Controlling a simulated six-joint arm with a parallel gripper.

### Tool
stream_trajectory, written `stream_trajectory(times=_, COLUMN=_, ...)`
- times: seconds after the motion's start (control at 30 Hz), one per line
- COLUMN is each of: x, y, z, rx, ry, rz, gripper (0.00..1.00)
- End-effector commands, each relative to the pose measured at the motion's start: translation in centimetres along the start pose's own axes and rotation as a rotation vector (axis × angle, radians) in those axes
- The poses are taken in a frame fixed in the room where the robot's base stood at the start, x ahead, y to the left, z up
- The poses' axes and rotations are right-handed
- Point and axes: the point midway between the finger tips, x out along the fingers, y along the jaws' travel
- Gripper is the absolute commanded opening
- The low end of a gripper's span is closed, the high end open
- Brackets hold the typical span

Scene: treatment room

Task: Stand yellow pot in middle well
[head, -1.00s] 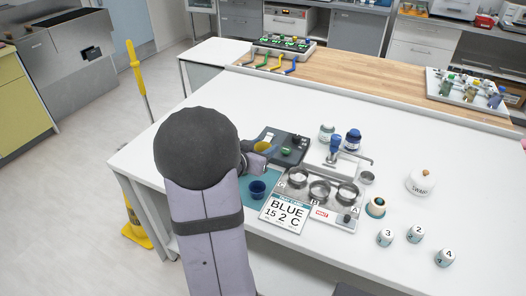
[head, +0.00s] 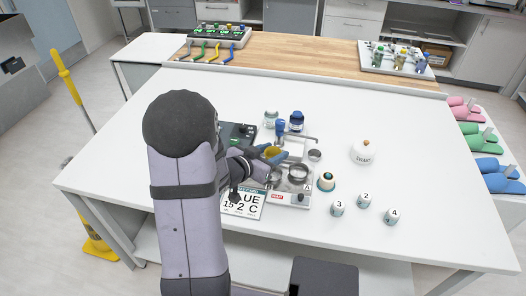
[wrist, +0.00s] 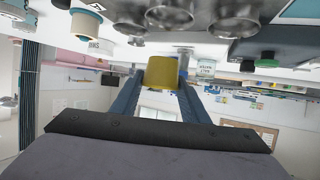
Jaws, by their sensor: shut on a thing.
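My gripper (head: 274,156) is shut on the yellow pot (head: 271,152) and holds it up near the back of the metal well tray. In the wrist view the yellow pot (wrist: 162,74) is between my two fingers (wrist: 160,98). The right well, by label A (head: 299,174), shows clearly in the head view. The middle well (head: 277,174) is partly covered by my gripper, and the left well is hidden by my arm. In the wrist view several metal cups (wrist: 169,17) line the top edge, apart from the pot.
A card reading BLUE 15 2 C (head: 245,203) stands in front of the tray, partly covered. A blue-topped bottle (head: 296,121) and a blue-handled device (head: 280,130) stand behind.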

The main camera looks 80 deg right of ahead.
Motion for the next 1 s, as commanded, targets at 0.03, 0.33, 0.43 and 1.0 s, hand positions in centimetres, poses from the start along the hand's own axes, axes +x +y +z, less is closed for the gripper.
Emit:
stream_trajectory(times=0.03, x=0.0, y=0.0, z=-0.1, rx=0.002, ry=0.000, rz=0.004, gripper=0.20)
stream_trajectory(times=0.33, x=0.1, y=0.0, z=0.3, rx=0.003, ry=0.000, rz=0.010, gripper=0.20)
stream_trajectory(times=0.43, x=0.3, y=0.0, z=0.8, rx=0.002, ry=-0.001, rz=0.009, gripper=0.20)
stream_trajectory(times=1.0, x=2.0, y=0.0, z=4.9, rx=0.002, ry=0.000, rz=0.009, gripper=0.20)
